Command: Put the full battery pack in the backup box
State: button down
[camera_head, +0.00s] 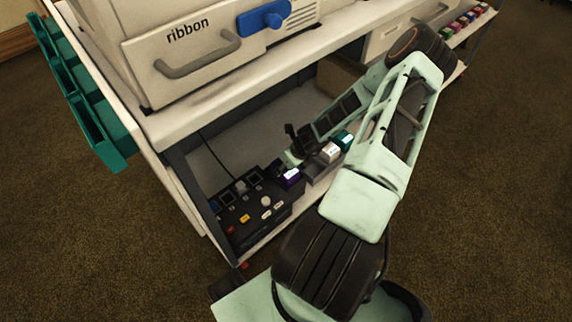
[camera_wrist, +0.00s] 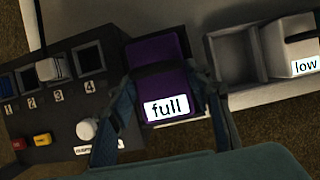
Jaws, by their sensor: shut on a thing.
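A purple battery pack (camera_wrist: 160,50) with a white label reading "full" is between the two fingers of my gripper (camera_wrist: 166,88) in the wrist view. My gripper is shut on it. The purple pack also shows in the head view (camera_head: 291,178), inside the lower shelf bay, beside the black panel. I cannot tell whether it is clear of the surface below. A white pack (camera_wrist: 287,45) labelled "low" sits in a tray (camera_wrist: 235,60) on the right, beside an empty compartment. No label that I can read marks a backup box.
A black panel (camera_wrist: 55,115) with numbered slots and knobs stands left of the pack. A drawer (camera_head: 185,60) labelled "ribbon" is above the bay. Teal bins (camera_head: 85,100) hang on the left side.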

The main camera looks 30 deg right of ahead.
jog(key=shift+f, duration=0.35)
jog(key=shift+f, duration=0.2)
jog(key=c, duration=1.1)
grip_release()
jog(key=shift+o, duration=0.8)
jog(key=v, duration=1.2)
jog(key=shift+s, duration=0.1)
